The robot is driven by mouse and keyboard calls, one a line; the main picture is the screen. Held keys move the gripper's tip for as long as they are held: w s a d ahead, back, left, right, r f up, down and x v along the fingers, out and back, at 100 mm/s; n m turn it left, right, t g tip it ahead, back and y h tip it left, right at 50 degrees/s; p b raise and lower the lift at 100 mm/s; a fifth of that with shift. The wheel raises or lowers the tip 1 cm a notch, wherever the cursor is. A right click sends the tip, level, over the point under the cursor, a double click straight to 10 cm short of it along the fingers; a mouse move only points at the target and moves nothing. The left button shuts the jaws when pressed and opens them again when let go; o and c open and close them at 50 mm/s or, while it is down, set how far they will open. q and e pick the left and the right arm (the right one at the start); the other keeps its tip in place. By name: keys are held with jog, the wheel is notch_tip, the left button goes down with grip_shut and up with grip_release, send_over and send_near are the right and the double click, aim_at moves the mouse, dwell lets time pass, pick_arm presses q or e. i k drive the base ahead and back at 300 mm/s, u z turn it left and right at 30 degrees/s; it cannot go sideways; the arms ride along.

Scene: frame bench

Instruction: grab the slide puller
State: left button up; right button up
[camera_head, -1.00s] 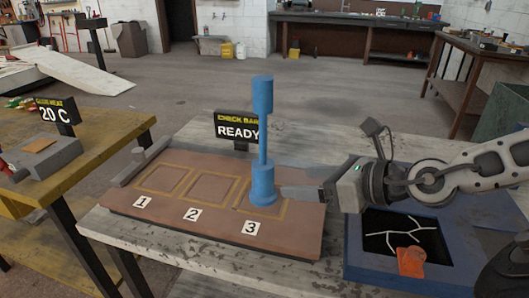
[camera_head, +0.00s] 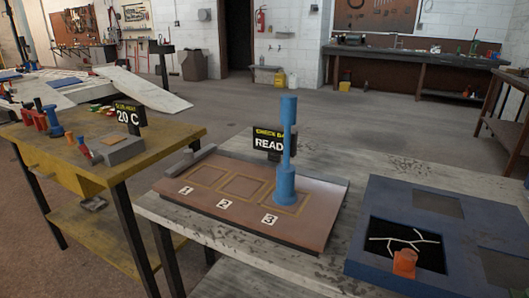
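A tall blue post (camera_head: 287,150), thick at the top and bottom with a thin middle, stands upright on square 3 of the brown board (camera_head: 225,212). No label names it, so I cannot tell for sure whether it is the slide puller. Small blue and red tools (camera_head: 55,121) stand at the left on the yellow bench (camera_head: 60,160); they are too small to identify. Neither of my grippers is in view.
A sign (camera_head: 269,144) reading READY stands behind the post. A blue frame (camera_head: 385,205) with openings and an orange piece (camera_head: 404,264) lies at the right. A grey block (camera_head: 122,150) sits by a 20 C sign (camera_head: 129,118). Squares 1 and 2 are empty.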

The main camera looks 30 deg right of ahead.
aim_at(289, 101)
jog(key=u, duration=1.35)
jog(key=i, duration=3.35)
jog(key=z, duration=5.3)
